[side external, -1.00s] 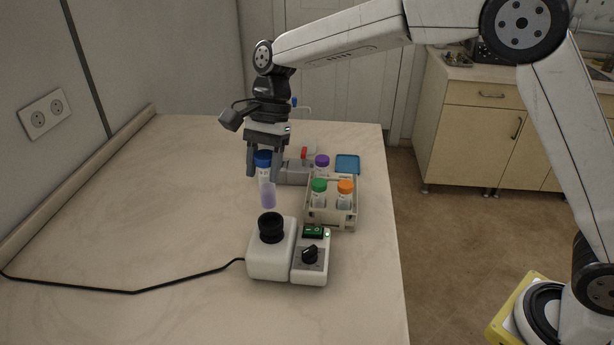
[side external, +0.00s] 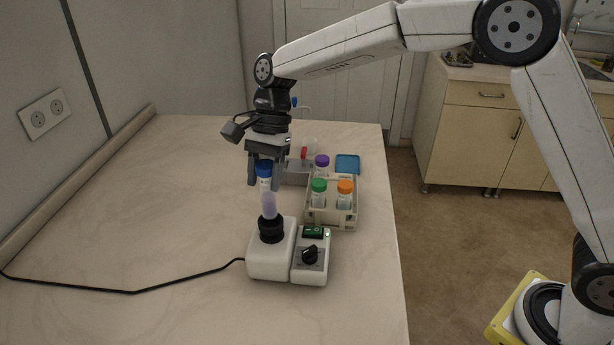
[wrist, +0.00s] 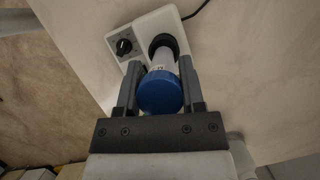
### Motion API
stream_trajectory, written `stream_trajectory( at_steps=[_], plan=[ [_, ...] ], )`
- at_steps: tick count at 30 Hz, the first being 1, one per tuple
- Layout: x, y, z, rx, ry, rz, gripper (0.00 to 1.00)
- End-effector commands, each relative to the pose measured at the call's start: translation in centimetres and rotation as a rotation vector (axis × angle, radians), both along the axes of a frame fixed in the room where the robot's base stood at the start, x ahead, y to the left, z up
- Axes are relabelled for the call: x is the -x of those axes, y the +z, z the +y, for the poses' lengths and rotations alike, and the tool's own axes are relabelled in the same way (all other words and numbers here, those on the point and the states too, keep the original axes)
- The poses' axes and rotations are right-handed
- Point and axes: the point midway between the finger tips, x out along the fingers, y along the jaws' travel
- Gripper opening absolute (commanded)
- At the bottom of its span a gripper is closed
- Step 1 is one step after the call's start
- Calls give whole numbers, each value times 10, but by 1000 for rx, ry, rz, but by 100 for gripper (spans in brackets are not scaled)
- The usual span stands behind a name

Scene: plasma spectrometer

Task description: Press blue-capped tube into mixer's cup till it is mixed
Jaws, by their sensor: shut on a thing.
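My gripper (side external: 266,180) is shut on the blue-capped tube (side external: 268,205), holding it upright by its blue cap. The tube has a clear body with pale purple contents. Its lower end is at the black cup (side external: 271,230) of the white mixer (side external: 268,258); the cup's rim hides the tip, so I cannot tell how firmly it presses. In the wrist view the blue cap (wrist: 160,93) sits between the two fingers, with the black cup (wrist: 165,45) just beyond it. The mixer has a black knob (side external: 310,254) and a green switch (side external: 313,232).
A beige rack (side external: 331,217) with green-capped (side external: 319,191), orange-capped (side external: 345,193) and purple-capped (side external: 321,166) tubes stands right behind the mixer. A grey device (side external: 298,171) and a blue tray (side external: 347,164) lie behind. A black cable (side external: 135,291) runs left.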

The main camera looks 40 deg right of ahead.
Motion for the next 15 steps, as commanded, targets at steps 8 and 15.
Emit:
stream_trajectory(
  at_steps=[8, 15],
  plan=[
    [0, -12, 0, 0, 1, 0, 0],
    [0, -21, 0, 0, 0, 1, 0]
  ],
)
